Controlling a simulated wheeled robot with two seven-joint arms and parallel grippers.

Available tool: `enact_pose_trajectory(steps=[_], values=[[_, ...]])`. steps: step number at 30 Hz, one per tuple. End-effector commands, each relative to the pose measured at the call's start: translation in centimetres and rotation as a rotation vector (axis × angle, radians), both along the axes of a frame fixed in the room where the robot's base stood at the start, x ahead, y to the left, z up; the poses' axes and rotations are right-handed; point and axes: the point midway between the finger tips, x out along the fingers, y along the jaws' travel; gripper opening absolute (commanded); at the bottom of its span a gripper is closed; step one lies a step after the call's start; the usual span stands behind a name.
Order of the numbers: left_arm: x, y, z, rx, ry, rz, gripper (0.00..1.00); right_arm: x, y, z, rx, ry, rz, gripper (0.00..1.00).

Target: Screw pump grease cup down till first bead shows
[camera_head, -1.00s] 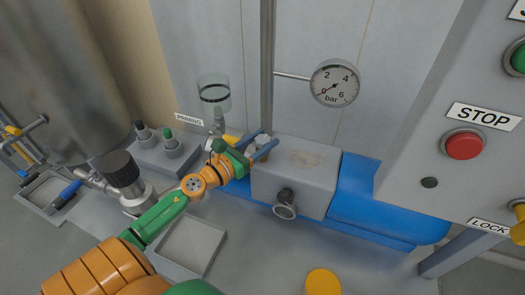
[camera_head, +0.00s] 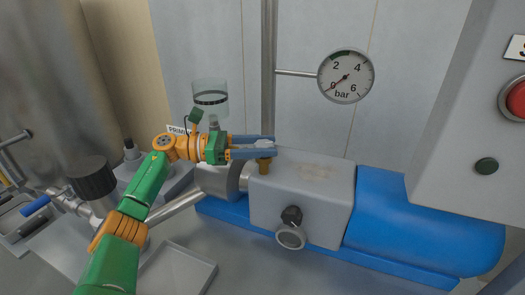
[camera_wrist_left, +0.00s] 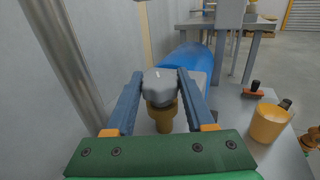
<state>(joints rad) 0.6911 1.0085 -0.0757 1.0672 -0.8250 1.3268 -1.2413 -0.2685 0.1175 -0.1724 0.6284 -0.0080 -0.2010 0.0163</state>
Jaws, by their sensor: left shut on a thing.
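The grease cup shows in the wrist view as a grey faceted cap (camera_wrist_left: 160,86) on a brass stem (camera_wrist_left: 164,117). In the head view its brass stem (camera_head: 265,166) stands on the left end of the grey pump housing (camera_head: 300,205). My left gripper (camera_head: 271,147) reaches in level from the left, its blue fingers on either side of the cap. It is shut on the cap, which the fingers partly hide in the head view. I see no grease bead in either view. My right gripper does not show clearly in either view.
A clear cup (camera_head: 210,97) stands behind my left wrist. A blue motor (camera_head: 420,215) adjoins the housing. A grey tray (camera_head: 178,275) lies in front. A yellow container (camera_wrist_left: 268,123) shows in the wrist view.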

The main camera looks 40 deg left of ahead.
Motion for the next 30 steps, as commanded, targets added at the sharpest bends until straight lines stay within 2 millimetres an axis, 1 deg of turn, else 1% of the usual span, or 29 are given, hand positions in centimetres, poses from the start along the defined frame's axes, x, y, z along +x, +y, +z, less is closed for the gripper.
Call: enact_pose_trajectory(steps=[6, 19, 20, 21, 23, 30], values=[[0.03, -0.07, -0.08, 0.000, 0.002, -0.044, 0.00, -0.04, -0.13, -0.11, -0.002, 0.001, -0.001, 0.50], [-0.01, -0.12, -0.21, 0.001, 0.006, -0.054, 0.00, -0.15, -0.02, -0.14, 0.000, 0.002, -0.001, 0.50], [-0.01, -0.12, -0.22, 0.001, 0.006, -0.054, 0.56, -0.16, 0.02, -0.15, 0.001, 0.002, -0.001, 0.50], [-0.01, -0.12, -0.22, 0.001, 0.005, -0.054, 0.67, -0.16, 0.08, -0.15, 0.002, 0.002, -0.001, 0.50], [-0.01, -0.11, -0.20, 0.001, 0.005, -0.053, 0.83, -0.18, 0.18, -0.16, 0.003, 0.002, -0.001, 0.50], [0.01, -0.07, -0.12, 0.000, 0.003, -0.052, 0.84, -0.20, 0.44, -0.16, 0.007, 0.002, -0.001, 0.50]])
